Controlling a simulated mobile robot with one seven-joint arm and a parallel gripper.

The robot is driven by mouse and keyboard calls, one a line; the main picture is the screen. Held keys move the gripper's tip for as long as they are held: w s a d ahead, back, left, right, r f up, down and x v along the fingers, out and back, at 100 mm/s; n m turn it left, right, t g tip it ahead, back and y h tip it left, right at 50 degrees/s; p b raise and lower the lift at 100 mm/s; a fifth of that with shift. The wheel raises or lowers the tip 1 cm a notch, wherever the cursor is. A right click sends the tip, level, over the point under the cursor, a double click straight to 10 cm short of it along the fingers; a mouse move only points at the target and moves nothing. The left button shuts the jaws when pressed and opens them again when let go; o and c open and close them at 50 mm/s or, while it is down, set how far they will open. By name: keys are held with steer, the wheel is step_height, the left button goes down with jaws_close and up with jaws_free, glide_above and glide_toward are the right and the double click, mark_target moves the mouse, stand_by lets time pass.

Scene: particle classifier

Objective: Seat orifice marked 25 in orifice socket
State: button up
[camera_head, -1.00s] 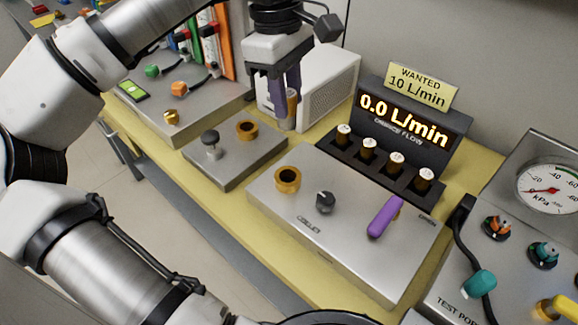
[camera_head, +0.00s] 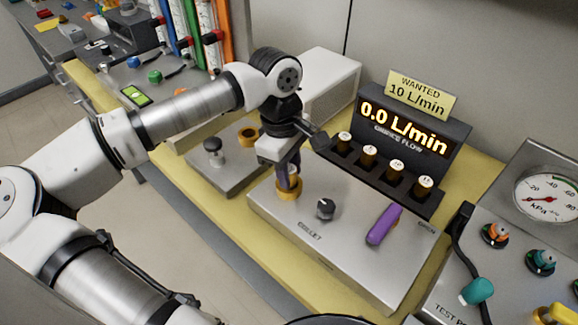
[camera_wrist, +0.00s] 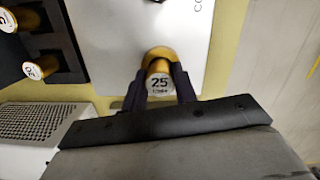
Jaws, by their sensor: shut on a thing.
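The orifice marked 25 (camera_wrist: 160,82) is between my fingers in the wrist view, its white marked top facing the camera. My gripper (camera_head: 288,178) is shut on it, at the brass orifice socket (camera_head: 287,190) on the left of the silver collet panel (camera_head: 330,255). The brass socket ring (camera_wrist: 160,55) shows just behind the orifice in the wrist view. The orifice is upright over or in the ring; how deep it sits is hidden by the fingers.
A black rack (camera_head: 378,180) with several other orifices stands behind the panel, below the display reading 0.0 L/min (camera_head: 402,128). A dark knob (camera_head: 325,208) and a purple lever (camera_head: 383,225) are to the right of the socket. A second brass ring (camera_head: 249,137) lies on the plate at left.

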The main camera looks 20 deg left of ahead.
steer(key=shift+f, duration=0.15)
steer(key=o, duration=1.1)
steer(key=shift+c, duration=0.2)
step_height(320, 180, up, 12)
steer(key=a+b, duration=0.1)
steer(key=shift+a+r+b, duration=0.2)
steer(key=shift+a+b, duration=0.05)
steer(key=shift+b, duration=0.05)
steer(key=shift+w, duration=0.1)
